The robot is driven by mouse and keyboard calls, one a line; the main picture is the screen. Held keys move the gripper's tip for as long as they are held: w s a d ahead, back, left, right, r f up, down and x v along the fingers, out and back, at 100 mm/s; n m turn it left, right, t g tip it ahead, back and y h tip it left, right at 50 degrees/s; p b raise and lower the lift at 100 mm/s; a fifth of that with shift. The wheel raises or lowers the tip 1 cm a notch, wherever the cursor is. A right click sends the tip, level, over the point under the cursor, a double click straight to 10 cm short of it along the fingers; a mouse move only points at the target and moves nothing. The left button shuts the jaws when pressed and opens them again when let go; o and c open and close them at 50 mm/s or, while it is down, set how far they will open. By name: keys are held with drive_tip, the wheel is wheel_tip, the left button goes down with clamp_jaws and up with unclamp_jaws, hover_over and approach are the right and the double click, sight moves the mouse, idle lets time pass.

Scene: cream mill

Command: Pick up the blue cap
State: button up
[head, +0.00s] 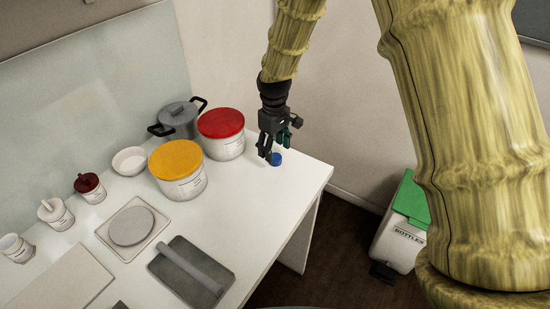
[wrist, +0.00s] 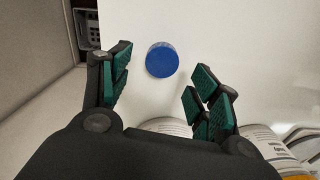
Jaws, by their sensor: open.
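The blue cap (head: 276,159) is a small round disc lying on the white table near its right corner. In the wrist view the blue cap (wrist: 162,60) shows ahead of and between my open fingers, apart from both. My gripper (head: 270,150) is just above the table, close beside the cap on its left in the head view. In the wrist view my gripper (wrist: 160,95) has its green finger pads spread wide, with nothing between them.
A red-lidded tub (head: 222,133) and a yellow-lidded tub (head: 178,170) stand left of my gripper. A grey pot (head: 179,118) is behind them. The table (head: 285,190) is bare around the cap, and its right edge is close. A green-lidded bin (head: 402,225) stands on the floor.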

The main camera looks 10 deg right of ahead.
sight(274, 156)
drive_tip(key=shift+w+f, duration=0.35)
drive_tip(key=shift+f, duration=0.2)
drive_tip(key=shift+f+p, duration=0.35)
drive_tip(key=shift+p, duration=0.15)
drive_tip(key=shift+s+f, duration=0.4)
drive_tip(key=shift+s, duration=0.4)
drive_tip(key=shift+w+f, duration=0.55)
drive_tip(key=shift+f, duration=0.1)
drive_tip(key=shift+s+r, duration=0.25)
drive_tip(key=shift+s, duration=0.05)
drive_tip(key=c, duration=0.8)
drive_tip(key=shift+w, duration=0.1)
